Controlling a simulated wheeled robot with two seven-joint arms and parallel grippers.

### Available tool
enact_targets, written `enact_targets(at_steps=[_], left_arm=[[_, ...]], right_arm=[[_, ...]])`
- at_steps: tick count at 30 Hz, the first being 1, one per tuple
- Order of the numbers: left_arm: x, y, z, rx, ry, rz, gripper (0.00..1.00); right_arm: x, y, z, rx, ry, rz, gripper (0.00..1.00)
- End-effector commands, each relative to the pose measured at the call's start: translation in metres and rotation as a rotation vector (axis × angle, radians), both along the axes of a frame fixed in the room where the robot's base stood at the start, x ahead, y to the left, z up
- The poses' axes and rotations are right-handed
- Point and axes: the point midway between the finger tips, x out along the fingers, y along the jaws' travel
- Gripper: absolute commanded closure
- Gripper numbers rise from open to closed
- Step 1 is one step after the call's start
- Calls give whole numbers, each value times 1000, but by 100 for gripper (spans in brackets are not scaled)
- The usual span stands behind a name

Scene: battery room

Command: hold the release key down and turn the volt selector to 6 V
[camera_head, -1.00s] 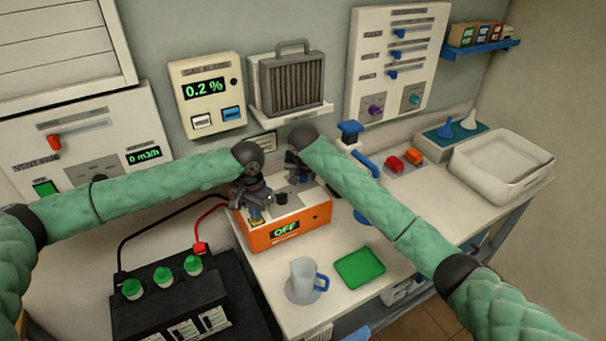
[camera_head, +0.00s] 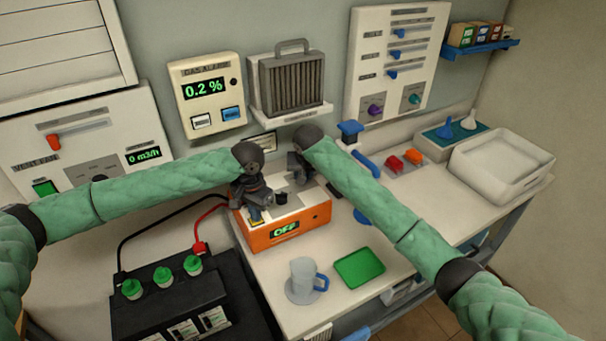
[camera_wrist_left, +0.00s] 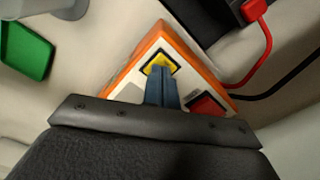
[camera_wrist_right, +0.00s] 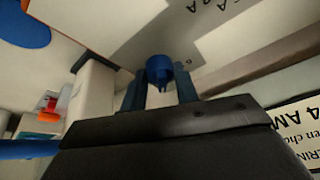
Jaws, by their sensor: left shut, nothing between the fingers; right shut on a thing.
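The orange charger box (camera_head: 292,236) with a white top stands on the bench, its display (camera_head: 284,229) reading OFF. In the left wrist view a yellow key (camera_wrist_left: 160,64) and a red switch (camera_wrist_left: 208,104) sit on the box. My left gripper (camera_wrist_left: 160,78) is shut and empty, its fingertips at the yellow key and covering part of it; how far the key is down I cannot tell. My right gripper (camera_wrist_right: 160,88) is shut on a blue knob (camera_wrist_right: 160,70) above the lettered white top. The knob's pointer and setting cannot be read. In the head view a black knob (camera_head: 280,198) shows between the grippers.
A black battery (camera_head: 185,296) with green caps stands at front left, with red and black leads to the box. A mug (camera_head: 303,272) and a green tray (camera_head: 359,267) lie in front. A white basin (camera_head: 500,165) stands right.

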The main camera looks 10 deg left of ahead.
Motion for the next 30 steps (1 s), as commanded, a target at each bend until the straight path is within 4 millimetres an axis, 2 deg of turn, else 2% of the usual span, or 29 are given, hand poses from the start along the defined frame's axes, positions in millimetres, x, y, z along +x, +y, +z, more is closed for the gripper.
enact_targets(at_steps=[21,30], left_arm=[[0,0,0,0,1,0,100],[0,0,-1,0,1,0,100]], right_arm=[[4,-4,0,1,1,659,93],[5,-5,0,1,1,881,93]])
